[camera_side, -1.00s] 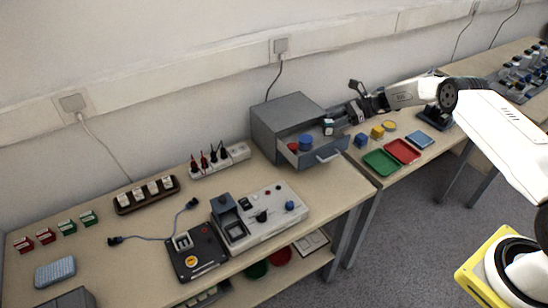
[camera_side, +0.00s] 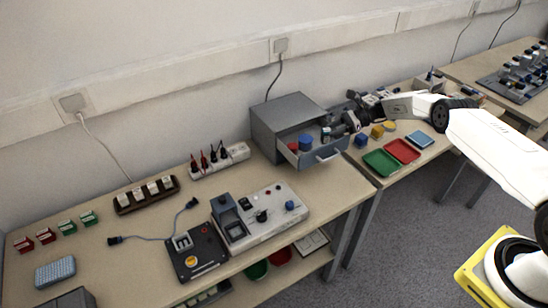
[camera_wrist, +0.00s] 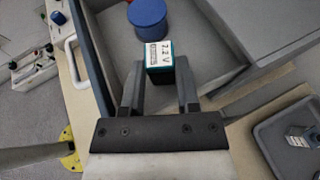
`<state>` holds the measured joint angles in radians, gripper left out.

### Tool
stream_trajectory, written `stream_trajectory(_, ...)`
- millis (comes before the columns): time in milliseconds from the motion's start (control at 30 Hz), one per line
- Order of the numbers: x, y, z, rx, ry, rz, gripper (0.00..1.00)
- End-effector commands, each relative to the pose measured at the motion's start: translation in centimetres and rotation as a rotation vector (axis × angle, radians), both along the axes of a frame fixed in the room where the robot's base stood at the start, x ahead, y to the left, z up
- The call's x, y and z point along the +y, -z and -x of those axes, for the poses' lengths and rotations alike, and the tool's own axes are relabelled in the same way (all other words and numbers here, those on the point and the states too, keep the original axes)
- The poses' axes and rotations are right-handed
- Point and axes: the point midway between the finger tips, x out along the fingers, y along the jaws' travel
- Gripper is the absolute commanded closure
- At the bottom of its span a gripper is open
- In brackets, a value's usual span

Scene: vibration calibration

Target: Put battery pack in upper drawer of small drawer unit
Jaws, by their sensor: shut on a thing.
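The battery pack (camera_wrist: 159,55), teal with a white "7.2 V" label, is between the fingers of my gripper (camera_wrist: 160,68) in the wrist view. The gripper is shut on it. The small drawer unit (camera_side: 280,120) is grey, and its upper drawer (camera_side: 326,157) is pulled open. In the side view my gripper (camera_side: 328,133) is at the right side of the open drawer; the pack is hard to make out there. In the wrist view the pack appears over the drawer interior (camera_wrist: 120,52); its height above the floor is unclear.
A blue round container (camera_wrist: 147,18) stands in the drawer, with a red item (camera_side: 293,147) beside it. Green (camera_side: 380,163) and red (camera_side: 402,151) trays lie right of the unit. A grey tray (camera_wrist: 262,130) holding a small labelled item is at the wrist view's right.

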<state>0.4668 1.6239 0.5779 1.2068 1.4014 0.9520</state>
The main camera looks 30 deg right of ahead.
Motion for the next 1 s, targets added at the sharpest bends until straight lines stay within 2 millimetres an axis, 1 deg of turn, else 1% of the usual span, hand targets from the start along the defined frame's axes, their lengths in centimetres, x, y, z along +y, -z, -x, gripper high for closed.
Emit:
stream_trajectory(33, 0.0, 0.1, 0.0, 0.0, 0.0, 0.0, 1.0)
stream_trajectory(67, 0.0, 0.1, 0.0, 0.0, 0.0, 0.0, 0.5)
stream_trajectory(100, 0.0, 0.1, 0.0, 0.0, 0.0, 0.0, 0.45)
stream_trajectory(400, 0.0, 0.1, 0.0, 0.0, 0.0, 0.0, 0.45)
stream_trajectory(600, -0.1, -0.3, 0.0, 0.0, 0.0, 0.0, 0.45)
stream_trajectory(767, -1.5, -0.9, 0.6, 0.0, 0.001, 0.001, 0.45)
stream_trajectory(1000, -4.7, -2.3, 1.9, -0.001, 0.003, 0.001, 0.45)
